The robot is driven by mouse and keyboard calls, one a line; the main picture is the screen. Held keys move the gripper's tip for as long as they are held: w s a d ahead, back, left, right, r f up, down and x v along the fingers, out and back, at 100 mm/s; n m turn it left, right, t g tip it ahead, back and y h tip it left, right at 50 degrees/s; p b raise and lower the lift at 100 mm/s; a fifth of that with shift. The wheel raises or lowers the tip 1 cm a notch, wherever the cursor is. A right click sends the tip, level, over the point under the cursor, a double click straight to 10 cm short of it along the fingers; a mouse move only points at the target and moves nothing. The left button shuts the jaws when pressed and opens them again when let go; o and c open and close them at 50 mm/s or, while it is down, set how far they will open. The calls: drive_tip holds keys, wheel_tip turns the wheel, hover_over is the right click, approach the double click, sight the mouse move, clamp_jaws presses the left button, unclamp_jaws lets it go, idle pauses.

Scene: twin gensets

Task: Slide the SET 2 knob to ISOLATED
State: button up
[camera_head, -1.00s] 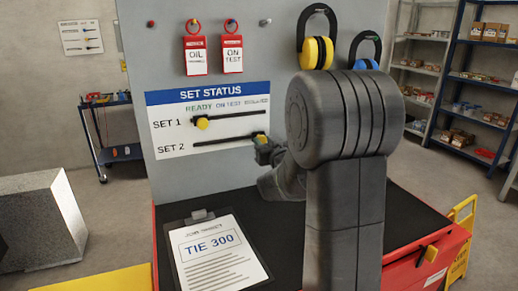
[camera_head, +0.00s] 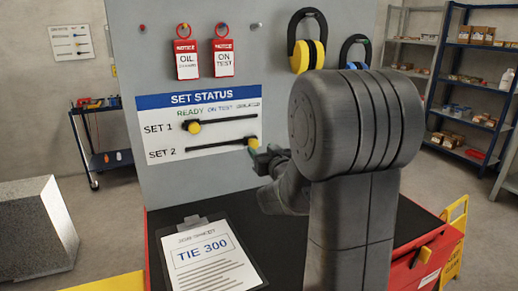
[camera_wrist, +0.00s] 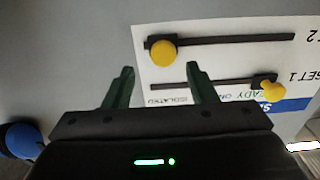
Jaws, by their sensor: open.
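The SET STATUS board (camera_head: 200,98) is on the grey panel, with two dark slots. The yellow SET 2 knob (camera_head: 253,141) is at the right end of the lower slot, below the ISOLATED label. In the wrist view, which sees the board upside down, the SET 2 knob (camera_wrist: 162,53) is at its slot's left end. The yellow SET 1 knob (camera_head: 193,127) is near the left end of the upper slot, by READY. My gripper (camera_head: 267,155) is open and empty, just below and right of the SET 2 knob. Its fingers (camera_wrist: 160,68) appear clear of the knob.
Red tags (camera_head: 187,60) and yellow ear defenders (camera_head: 308,56) hang above and beside the board. A clipboard (camera_head: 212,258) lies on the dark bench top below. A yellow floor sign (camera_head: 455,240) stands at the right. The panel around the SET 2 knob is clear.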

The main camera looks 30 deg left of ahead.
sight(255, 144)
drive_tip(key=v, duration=1)
drive_tip(key=shift+b, duration=0.3)
drive_tip(key=shift+w, duration=0.1)
drive_tip(key=p+x, duration=0.1)
drive_tip(key=x, duration=1.2)
drive_tip(key=shift+w+a, duration=0.1)
drive_tip(key=shift+a, duration=0.35)
